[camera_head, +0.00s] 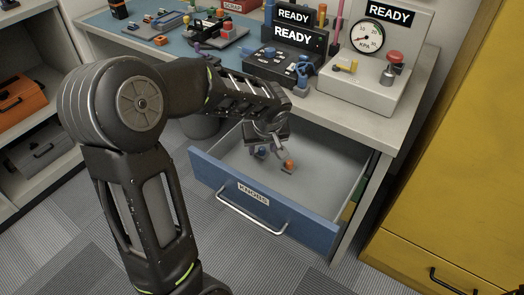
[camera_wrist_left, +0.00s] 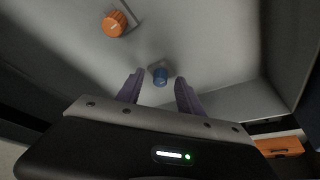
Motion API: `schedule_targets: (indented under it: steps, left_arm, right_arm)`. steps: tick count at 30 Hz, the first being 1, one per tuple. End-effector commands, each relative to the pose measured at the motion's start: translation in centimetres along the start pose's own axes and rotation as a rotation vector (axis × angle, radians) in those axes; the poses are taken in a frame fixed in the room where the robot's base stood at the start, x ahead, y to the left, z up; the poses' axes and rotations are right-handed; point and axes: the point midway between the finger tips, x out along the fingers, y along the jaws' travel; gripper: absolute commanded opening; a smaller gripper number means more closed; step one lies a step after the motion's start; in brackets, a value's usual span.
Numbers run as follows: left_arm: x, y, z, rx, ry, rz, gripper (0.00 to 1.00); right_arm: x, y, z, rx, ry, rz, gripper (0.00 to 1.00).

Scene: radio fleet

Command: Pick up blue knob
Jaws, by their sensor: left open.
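The blue knob (camera_wrist_left: 160,76) shows in the left wrist view, on the drawer floor between the fingertips of my left gripper (camera_wrist_left: 158,88). The fingers are apart, with a gap on each side of the knob. In the head view my left gripper (camera_head: 267,148) reaches down into the open blue-fronted drawer (camera_head: 232,189), labelled KNOBS. There the gripper mostly covers the blue knob, and I cannot clearly separate the two. My right gripper is in neither view.
An orange knob (camera_head: 288,164) lies in the drawer near the gripper; it also shows in the left wrist view (camera_wrist_left: 115,23). Drawer walls surround the gripper. The worktop above carries a black radio (camera_head: 292,66) and a gauge box (camera_head: 352,88). A yellow cabinet (camera_head: 455,150) stands at right.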

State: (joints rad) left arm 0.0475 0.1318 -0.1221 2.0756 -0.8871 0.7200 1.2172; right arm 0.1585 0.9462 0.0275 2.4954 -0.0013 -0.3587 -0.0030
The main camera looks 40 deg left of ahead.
Motion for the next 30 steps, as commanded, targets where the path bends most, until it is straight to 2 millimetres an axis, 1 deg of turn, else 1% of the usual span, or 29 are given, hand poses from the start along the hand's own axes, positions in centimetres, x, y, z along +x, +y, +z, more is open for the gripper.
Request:
schedule_targets:
  steps: [8,24,30]
  left_arm:
    - [-0.02,0.00,0.00,0.000,0.000,0.000,0.43]
    - [-0.03,0.00,0.00,0.000,0.000,0.000,0.00]
    - [-0.03,0.00,0.00,0.000,0.000,0.000,0.00]
  right_arm:
    - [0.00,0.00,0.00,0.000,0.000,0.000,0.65]
    - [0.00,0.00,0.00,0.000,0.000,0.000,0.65]
    - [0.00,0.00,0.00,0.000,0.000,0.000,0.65]
